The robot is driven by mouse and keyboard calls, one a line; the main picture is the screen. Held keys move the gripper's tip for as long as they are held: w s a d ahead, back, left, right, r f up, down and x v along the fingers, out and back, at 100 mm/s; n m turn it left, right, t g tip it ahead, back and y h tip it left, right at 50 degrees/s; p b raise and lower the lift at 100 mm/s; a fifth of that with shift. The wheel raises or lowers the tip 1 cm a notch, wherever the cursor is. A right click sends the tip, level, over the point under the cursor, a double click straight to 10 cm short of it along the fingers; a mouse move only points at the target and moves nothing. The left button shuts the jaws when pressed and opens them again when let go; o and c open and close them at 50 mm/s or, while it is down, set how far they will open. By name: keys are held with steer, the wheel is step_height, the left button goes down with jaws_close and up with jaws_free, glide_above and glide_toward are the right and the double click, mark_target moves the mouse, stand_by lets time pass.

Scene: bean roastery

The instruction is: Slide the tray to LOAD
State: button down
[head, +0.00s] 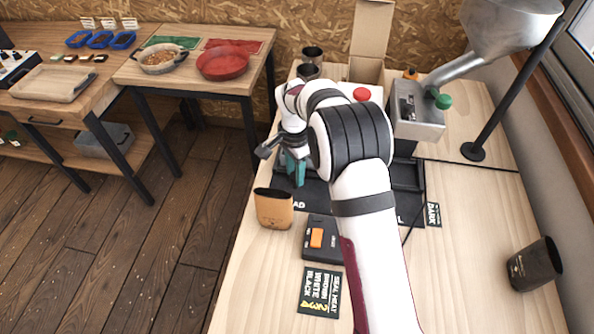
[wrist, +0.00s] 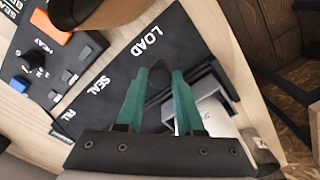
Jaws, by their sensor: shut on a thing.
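My gripper (head: 296,174) has teal fingers and is low over the dark board in the head view. In the wrist view my gripper (wrist: 155,85) is shut on a dark upright piece (wrist: 158,75), which seems to be the tray's handle. The tray (wrist: 227,78) appears as a dark edge beside the fingers, with a pale grey surface next to it. Most of the tray is hidden by my gripper and arm. The LOAD lettering (wrist: 147,41) is on the board close to the fingertips. SEAL lettering and a partly covered label lie farther down-left.
A control box (head: 318,238) with an orange switch stands in front of the board. A tan cup (head: 273,208) stands left of it, close to my gripper. A dark cup (head: 534,264) is at right. A sealing machine and hopper stand behind. The table's front right is clear.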

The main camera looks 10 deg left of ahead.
steer(key=shift+a, duration=0.35)
steer(key=c, duration=0.8)
jaws_free()
steer(key=shift+o, duration=1.4)
steer(key=shift+d, duration=0.1)
steer(key=shift+r, duration=0.1)
step_height(320, 180, up, 16)
steer(key=shift+f, duration=0.2)
steer(key=shift+d, duration=0.1)
